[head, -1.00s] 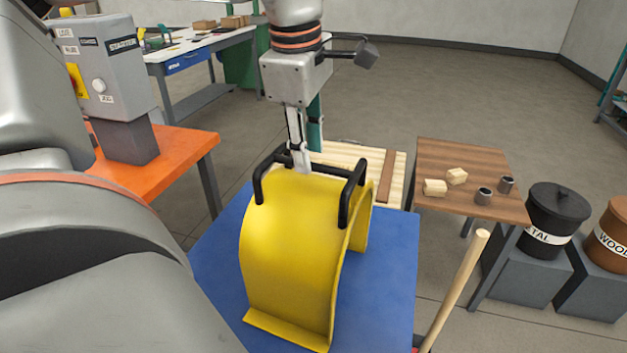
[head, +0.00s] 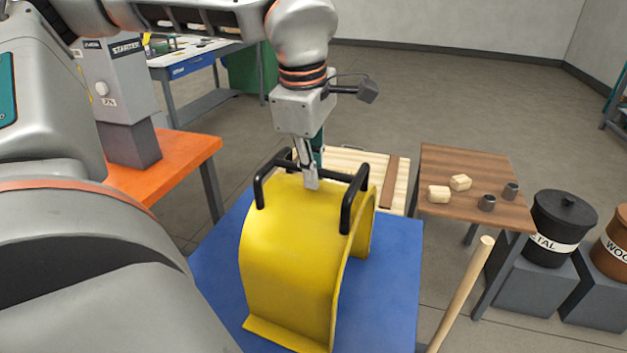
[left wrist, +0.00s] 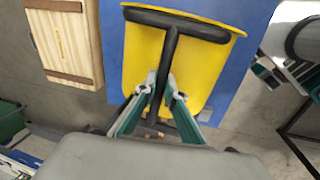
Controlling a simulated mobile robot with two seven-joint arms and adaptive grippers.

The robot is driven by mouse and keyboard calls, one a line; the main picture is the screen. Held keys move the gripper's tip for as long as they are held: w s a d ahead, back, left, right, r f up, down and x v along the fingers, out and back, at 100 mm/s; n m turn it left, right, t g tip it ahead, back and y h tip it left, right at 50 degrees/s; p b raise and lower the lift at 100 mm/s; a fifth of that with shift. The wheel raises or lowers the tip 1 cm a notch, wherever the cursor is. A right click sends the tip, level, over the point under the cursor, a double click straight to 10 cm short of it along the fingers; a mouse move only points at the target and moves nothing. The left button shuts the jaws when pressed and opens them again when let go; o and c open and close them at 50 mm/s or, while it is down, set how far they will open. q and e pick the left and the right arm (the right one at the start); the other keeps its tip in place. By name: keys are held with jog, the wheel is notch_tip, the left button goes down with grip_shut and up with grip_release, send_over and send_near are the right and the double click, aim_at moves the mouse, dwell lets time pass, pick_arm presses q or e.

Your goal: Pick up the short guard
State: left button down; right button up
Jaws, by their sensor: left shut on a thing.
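The short guard (head: 290,250) is a yellow arched cover with black bar handles on top. It stands upright on a blue surface (head: 385,290) in the head view. Its yellow top also shows in the left wrist view (left wrist: 200,72). My left gripper (head: 311,184) reaches down from above to the top of the guard, between the two side handles. In the left wrist view its fingers (left wrist: 162,88) are on either side of a black bar (left wrist: 166,62) of the guard and shut on it. The fingers hide part of the grip in the head view.
An orange table (head: 180,150) with a grey starter box (head: 118,85) stands at left. A slatted wooden board (head: 345,162) lies behind the guard. A brown table (head: 465,165) with small blocks and cylinders is at right, near black (head: 562,215) and brown bins. A wooden handle (head: 460,290) sticks up at right.

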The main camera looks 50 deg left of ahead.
pick_arm(q)
jog(key=shift+r, duration=0.15)
pick_arm(e)
jog(key=shift+s, duration=0.25)
